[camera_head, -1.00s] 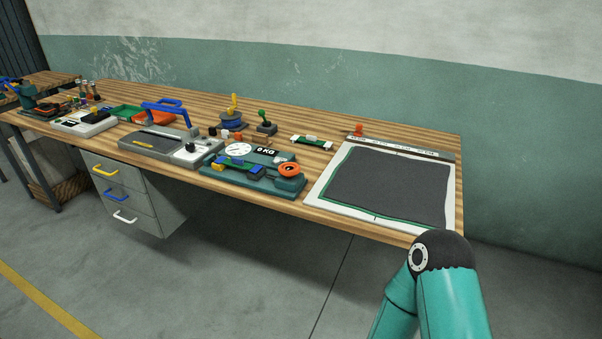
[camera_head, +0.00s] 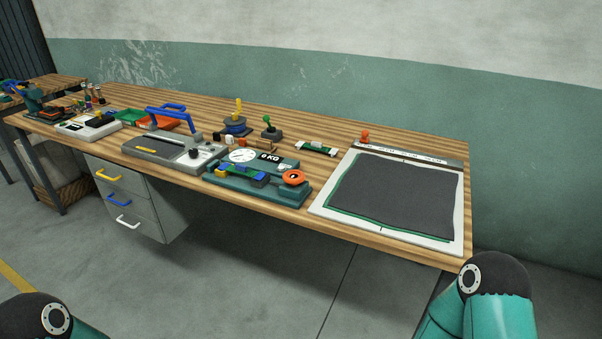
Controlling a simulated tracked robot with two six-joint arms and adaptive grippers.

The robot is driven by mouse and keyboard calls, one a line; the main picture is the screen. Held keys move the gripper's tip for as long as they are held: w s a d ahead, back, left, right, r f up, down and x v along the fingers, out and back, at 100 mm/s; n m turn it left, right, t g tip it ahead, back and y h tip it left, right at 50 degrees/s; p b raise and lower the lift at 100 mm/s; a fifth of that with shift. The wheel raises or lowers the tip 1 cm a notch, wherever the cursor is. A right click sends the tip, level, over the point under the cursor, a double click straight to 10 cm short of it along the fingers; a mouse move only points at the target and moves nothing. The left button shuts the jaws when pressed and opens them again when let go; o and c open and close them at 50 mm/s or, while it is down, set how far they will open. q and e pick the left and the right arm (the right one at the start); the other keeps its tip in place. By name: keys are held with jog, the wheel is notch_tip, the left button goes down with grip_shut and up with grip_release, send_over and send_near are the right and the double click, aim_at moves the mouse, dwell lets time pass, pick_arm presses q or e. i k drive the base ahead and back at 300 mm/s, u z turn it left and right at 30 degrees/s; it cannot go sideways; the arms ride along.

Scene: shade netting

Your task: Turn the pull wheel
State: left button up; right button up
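An orange wheel (camera_head: 293,177) with a dark centre sits at the right end of a teal device (camera_head: 258,190) on the workbench, and I take it as the pull wheel. The device also carries a white round dial (camera_head: 242,156) and a black display reading "0 KG". Blue, green and yellow parts lie along its middle. Teal links of my arms show at the bottom left and bottom right, well in front of the bench. Neither gripper is in view, and nothing of mine touches the wheel.
The wooden workbench (camera_head: 350,240) runs across the view. A white-framed board with dark netting (camera_head: 395,195) lies right of the device. A grey machine with a blue handle (camera_head: 170,113) stands left. Drawers (camera_head: 130,205) hang below. The floor in front is clear.

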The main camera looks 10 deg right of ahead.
aim_at(292, 177)
jog(key=i, duration=0.9)
jog(key=u, duration=0.05)
